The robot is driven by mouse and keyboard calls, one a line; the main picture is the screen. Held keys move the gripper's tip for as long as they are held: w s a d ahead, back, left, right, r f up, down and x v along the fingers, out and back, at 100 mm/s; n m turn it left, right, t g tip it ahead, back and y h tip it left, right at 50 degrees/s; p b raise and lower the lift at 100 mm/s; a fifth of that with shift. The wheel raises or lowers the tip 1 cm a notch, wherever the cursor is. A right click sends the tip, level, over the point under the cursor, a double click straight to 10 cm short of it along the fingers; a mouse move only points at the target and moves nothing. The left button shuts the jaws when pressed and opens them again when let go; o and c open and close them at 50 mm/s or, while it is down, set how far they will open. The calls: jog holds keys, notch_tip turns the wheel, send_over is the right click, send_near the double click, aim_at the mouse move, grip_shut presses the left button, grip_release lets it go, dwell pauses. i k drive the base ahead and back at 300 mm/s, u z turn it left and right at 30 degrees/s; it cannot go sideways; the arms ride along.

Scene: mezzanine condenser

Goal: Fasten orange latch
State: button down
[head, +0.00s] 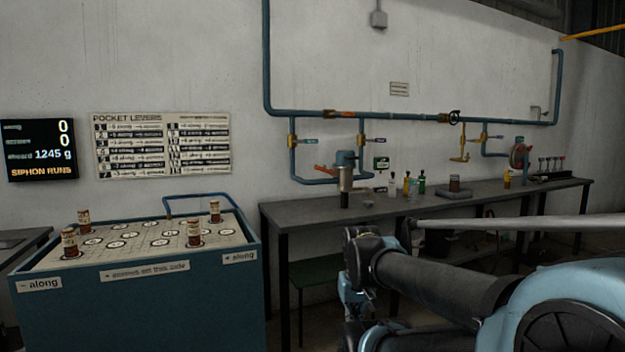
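A small orange-red part (324,169), which may be the latch, sticks out to the left of a steel canister (346,178) with a blue-grey top on the long dark bench. It is too small to tell whether it is fastened. Another orange piece (342,113) sits on the blue wall pipe; I cannot tell which one is the orange latch. My dark arm reaches in from the lower right, in front of the bench. I can make out no gripper fingers; the arm's end is hidden or out of frame.
The long bench (285,212) runs along the wall with small bottles (421,183) and a dark block (454,188). A blue cabinet (140,310) with several brown cylinders stands at left. A green stool (312,270) is under the bench. The bench's left end is clear.

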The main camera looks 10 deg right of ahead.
aim_at(324, 169)
jog(key=i, duration=0.95)
jog(key=z, duration=0.05)
